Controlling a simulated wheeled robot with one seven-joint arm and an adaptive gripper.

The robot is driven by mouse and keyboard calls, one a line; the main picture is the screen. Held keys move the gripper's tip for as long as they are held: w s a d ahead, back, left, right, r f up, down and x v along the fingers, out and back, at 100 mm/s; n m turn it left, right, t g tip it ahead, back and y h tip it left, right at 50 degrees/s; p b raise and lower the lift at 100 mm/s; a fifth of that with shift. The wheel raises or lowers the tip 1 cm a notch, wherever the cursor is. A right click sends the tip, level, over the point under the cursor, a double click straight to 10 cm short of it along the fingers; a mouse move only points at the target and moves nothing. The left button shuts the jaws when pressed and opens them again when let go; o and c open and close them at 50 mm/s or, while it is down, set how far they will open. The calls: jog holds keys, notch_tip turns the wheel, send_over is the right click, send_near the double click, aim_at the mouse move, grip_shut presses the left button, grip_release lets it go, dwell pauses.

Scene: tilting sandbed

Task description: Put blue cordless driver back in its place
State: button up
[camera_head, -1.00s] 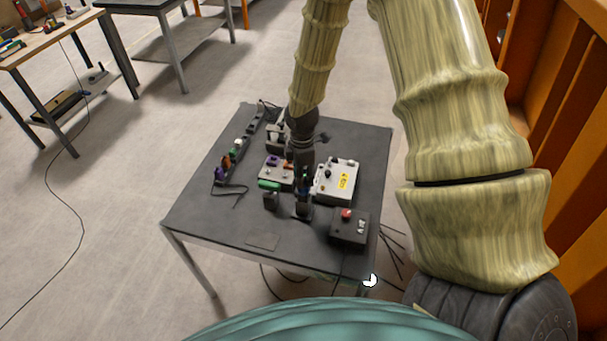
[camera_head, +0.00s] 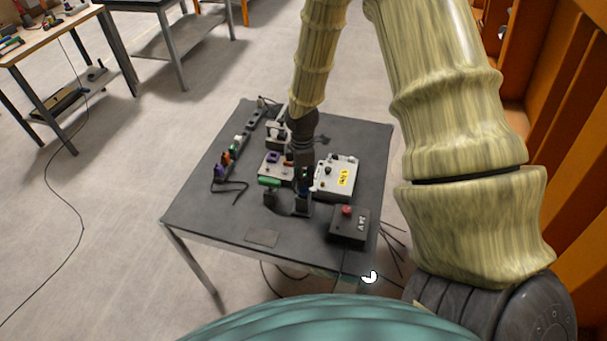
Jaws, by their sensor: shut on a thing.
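My gripper (camera_head: 303,172) points down over the middle of the dark table and is shut on the blue cordless driver (camera_head: 304,189). Only a small blue part of the driver shows below the fingers; the rest is hidden by my gripper. A black holder (camera_head: 303,208) stands directly under the driver. The driver's lower end is at or just inside this holder; I cannot tell which. A similar black holder (camera_head: 269,200) with a green-topped tool (camera_head: 269,182) stands to its left.
A light box with a yellow label (camera_head: 343,178) stands close to the right of my gripper. A dark box with a red button (camera_head: 348,223) is nearer front right. A power strip with coloured plugs (camera_head: 228,158) lies along the left. The table's (camera_head: 205,222) front left is mostly clear.

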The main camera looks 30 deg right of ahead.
jog(key=shift+f, duration=0.45)
jog(key=o, duration=1.2)
jog(key=shift+o, duration=0.3)
jog(key=o, duration=0.4)
jog(key=shift+r, duration=0.1)
jog(key=shift+r+p, duration=3.1)
jog(key=shift+r, duration=0.85)
jog(key=shift+f, duration=0.1)
